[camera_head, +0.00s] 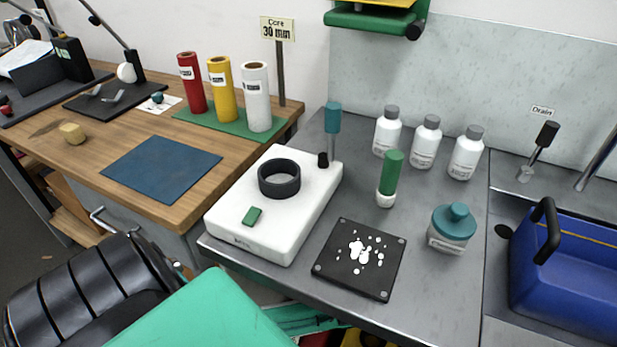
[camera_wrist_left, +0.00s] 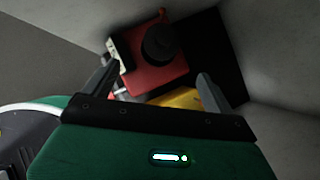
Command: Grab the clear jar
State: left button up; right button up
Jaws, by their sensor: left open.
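A squat jar with a teal knobbed lid and a pale label (camera_head: 449,241) stands upright on the grey bench, right of the black plate. It looks like the clear jar, though little of its glass shows. My left gripper (camera_wrist_left: 158,72) is open in the left wrist view, with nothing between its fingers. Beyond them are a red object with a black round part (camera_wrist_left: 165,60) and a yellow piece, in a dim space. The jar does not show in that view. The left fingers are not visible in the head view. My right gripper is in neither view.
A black plate with white spots (camera_head: 342,281), a green-capped tube (camera_head: 390,175) and a white device with a black ring (camera_head: 240,238) stand left of the jar. Several white bottles (camera_head: 424,147) stand behind. A blue toolbox (camera_head: 560,260) is at right. Bare bench surrounds the jar.

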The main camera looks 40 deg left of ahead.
pick_arm(q)
jog(key=b+x, duration=0.2)
jog(key=x, duration=0.5)
jog(key=shift+w+a+f, duration=0.15)
jog(key=shift+a+f, duration=0.1)
jog(key=b+x, duration=0.1)
jog(key=x, duration=0.4)
jog(key=shift+w+a+f+b, duration=0.1)
jog(key=shift+a+f+b, duration=0.05)
jog(key=shift+b, duration=0.15)
jog(key=shift+a+f, duration=0.1)
jog(key=shift+w, duration=0.1)
jog(key=c, duration=1.9)
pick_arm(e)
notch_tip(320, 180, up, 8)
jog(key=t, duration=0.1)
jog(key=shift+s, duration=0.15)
